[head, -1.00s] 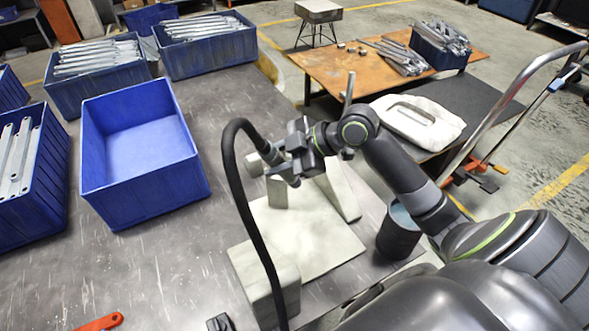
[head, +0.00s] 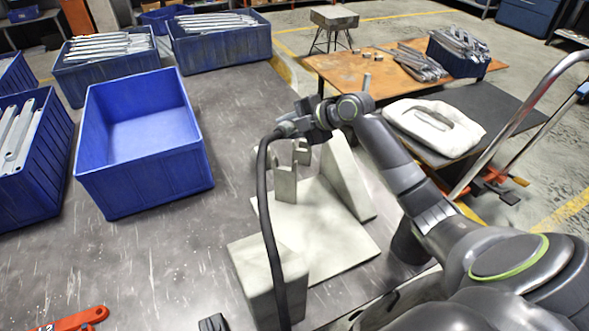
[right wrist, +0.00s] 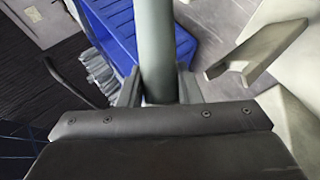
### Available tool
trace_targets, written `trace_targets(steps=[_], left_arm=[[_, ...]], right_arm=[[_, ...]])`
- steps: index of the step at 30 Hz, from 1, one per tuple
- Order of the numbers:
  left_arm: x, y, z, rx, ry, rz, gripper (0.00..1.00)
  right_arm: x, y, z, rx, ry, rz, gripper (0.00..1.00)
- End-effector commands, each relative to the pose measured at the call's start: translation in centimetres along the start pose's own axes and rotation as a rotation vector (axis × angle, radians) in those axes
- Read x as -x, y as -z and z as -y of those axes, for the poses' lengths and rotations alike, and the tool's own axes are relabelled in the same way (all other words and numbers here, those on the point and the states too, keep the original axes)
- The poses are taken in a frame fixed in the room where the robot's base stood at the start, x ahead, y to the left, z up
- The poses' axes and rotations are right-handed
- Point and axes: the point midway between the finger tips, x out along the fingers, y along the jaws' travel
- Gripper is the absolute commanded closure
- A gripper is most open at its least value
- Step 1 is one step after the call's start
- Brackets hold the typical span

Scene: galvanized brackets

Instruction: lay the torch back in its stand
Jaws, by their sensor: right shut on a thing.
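My right gripper (head: 312,122) is shut on the torch (head: 285,130), whose black hose (head: 266,215) arches down to the front. In the right wrist view the torch (right wrist: 157,50) is a grey cylinder between the two fingers (right wrist: 158,92). The pale stand has a base plate (head: 315,245), a notched upright (head: 286,182) and a slanted side wall (head: 347,180). The torch is beyond and above the notched upright in the head view, apart from it as far as I can see. The notched upright (right wrist: 255,55) also shows in the right wrist view, right of the torch.
An empty blue bin (head: 145,180) stands left of the stand; other blue bins (head: 105,75) hold metal brackets. A pale block (head: 262,275) stands at the front. An orange-handled tool (head: 75,319) lies at the lower left. Bare table lies between bin and stand.

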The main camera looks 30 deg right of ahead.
Motion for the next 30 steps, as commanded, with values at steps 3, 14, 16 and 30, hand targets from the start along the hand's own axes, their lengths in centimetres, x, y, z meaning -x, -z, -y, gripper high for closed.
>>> trace_targets(steps=[3,14,16,30], left_arm=[[0.2,0.0,-0.1,0.001,-0.002,0.0,0.68],[0.8,0.1,-0.1,0.001,-0.003,0.0,0.68],[1.0,0.1,-0.1,0.001,-0.003,0.0,0.68],[0.8,0.1,-0.1,0.001,-0.002,0.0,0.68]], right_arm=[[-0.7,-0.2,1.0,-0.005,0.001,-0.002,0.91],[-3.1,-1.2,4.6,-0.003,0.0,-0.001,0.91],[-3.8,-1.5,5.6,-0.005,0.001,-0.001,0.91],[-5.2,-2.1,7.7,0.0,-0.002,0.0,0.91]])
